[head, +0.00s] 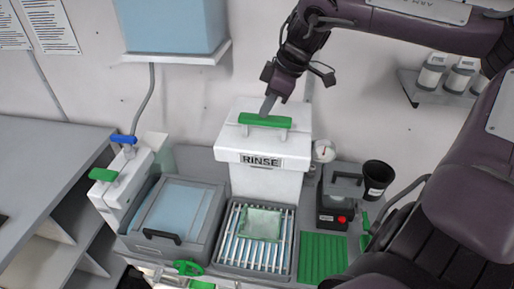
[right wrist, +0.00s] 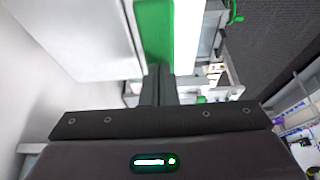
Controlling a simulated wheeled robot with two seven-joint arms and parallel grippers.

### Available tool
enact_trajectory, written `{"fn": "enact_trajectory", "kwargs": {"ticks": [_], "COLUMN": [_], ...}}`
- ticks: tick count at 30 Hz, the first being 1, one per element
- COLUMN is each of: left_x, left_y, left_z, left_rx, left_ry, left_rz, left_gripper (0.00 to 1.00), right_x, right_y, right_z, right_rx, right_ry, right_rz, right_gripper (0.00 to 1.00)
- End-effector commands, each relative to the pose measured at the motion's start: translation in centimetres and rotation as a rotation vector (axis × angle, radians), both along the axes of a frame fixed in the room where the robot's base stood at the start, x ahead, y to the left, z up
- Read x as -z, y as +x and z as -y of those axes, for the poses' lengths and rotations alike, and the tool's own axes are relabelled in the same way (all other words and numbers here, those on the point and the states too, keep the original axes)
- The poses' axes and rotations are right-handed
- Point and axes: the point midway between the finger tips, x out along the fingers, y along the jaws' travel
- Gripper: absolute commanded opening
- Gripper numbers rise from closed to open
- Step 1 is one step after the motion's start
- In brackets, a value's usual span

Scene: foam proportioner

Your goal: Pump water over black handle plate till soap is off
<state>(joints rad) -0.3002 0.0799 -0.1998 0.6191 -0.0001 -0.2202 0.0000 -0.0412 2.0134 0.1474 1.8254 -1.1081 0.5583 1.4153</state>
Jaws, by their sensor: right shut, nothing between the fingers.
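A white box labelled RINSE (head: 262,161) stands at the back centre with a green bar (head: 272,122) across its top. My right gripper (head: 267,107) is shut and empty, its fingertips at the bar; I cannot tell if they press on it. The wrist view shows the shut fingertips (right wrist: 158,70) at the green bar (right wrist: 154,30). A pale green, translucent plate (head: 261,224) lies on a slatted rack (head: 227,258) below the box; no black handle shows on it. A black handle (head: 161,236) shows at the front of the grey tub to the left. My left gripper is not visible.
The grey tub (head: 140,243) has a bluish panel inside. Left of it is a white dispenser with green (head: 104,175) and blue (head: 123,138) handles. A dark device (head: 334,218), a green ribbed mat (head: 322,260) and a black cup (head: 377,180) are at right.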

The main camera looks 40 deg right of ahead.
Motion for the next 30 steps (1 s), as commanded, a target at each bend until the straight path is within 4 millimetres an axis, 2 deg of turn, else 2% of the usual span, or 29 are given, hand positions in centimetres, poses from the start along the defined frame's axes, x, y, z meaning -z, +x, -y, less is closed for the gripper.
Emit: {"fn": "enact_trajectory", "kwargs": {"ticks": [30], "left_x": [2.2], "left_y": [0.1], "left_z": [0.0], "left_rx": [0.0], "left_ry": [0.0], "left_rz": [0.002], "left_gripper": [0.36], "right_x": [4.0], "right_y": [-0.1], "right_z": [-0.1], "right_rx": [-0.001], "right_ry": [0.002], "right_rz": [-0.007], "right_gripper": [0.0]}}
